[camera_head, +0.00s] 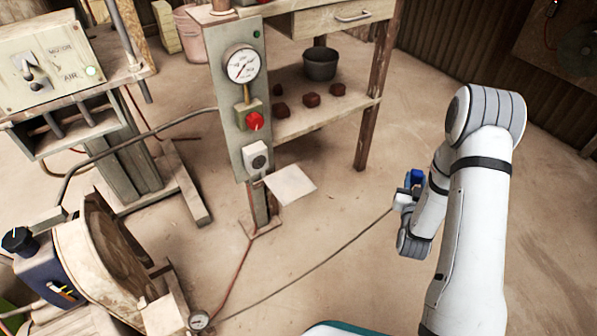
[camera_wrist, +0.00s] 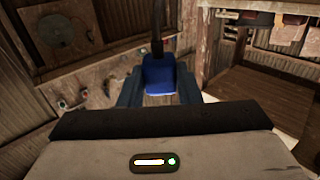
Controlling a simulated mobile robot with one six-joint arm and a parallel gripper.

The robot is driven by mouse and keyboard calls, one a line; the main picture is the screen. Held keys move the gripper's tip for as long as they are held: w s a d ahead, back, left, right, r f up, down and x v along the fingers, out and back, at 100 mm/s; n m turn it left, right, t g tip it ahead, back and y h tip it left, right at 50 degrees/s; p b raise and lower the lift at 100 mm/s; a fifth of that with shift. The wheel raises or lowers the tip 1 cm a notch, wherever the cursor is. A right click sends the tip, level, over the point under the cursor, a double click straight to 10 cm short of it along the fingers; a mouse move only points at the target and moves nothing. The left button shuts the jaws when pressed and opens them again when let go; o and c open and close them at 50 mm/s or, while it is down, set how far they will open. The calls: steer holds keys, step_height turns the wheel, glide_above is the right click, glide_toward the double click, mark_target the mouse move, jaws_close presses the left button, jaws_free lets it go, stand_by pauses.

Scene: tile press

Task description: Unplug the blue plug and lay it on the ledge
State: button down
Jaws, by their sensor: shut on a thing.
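The blue plug (camera_head: 416,176) is held at the end of my arm, right of the post in the head view. In the wrist view the blue plug (camera_wrist: 158,74) sits between the two dark fingers of my gripper (camera_wrist: 159,88), which is shut on it. In the head view my gripper (camera_head: 408,188) is partly hidden by the arm. The white socket (camera_head: 257,159) on the post has no plug in it. The pale ledge (camera_head: 291,186) juts out below the socket and is bare. The plug is well apart from the ledge, to its right.
The grey post carries a pressure gauge (camera_head: 241,64) and a red knob (camera_head: 254,121). Behind it, a wooden table has a shelf with a dark pot (camera_head: 320,64) and several brown lumps. A dark cable (camera_head: 310,270) runs across the floor. Open floor surrounds the gripper.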

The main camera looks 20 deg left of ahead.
steer(key=w+a+f+n+g+y, duration=0.2)
steer(key=a+n+y, duration=0.45)
steer(key=a, duration=1.25)
steer(key=n+g+y, duration=0.3)
steer(key=g+y, duration=0.1)
steer(key=y, duration=0.3)
glide_above(295, 190)
step_height(295, 190, down, 2)
steer(key=shift+w+f+b, duration=0.15)
steer(key=shift+f+b, duration=0.1)
steer(key=shift+b, duration=0.15)
steer(key=shift+a+f, duration=0.1)
steer(key=shift+f+b, duration=1.3)
steer(key=shift+f, duration=1.1)
steer(key=c, duration=1)
jaws_free()
steer(key=shift+r, duration=0.1)
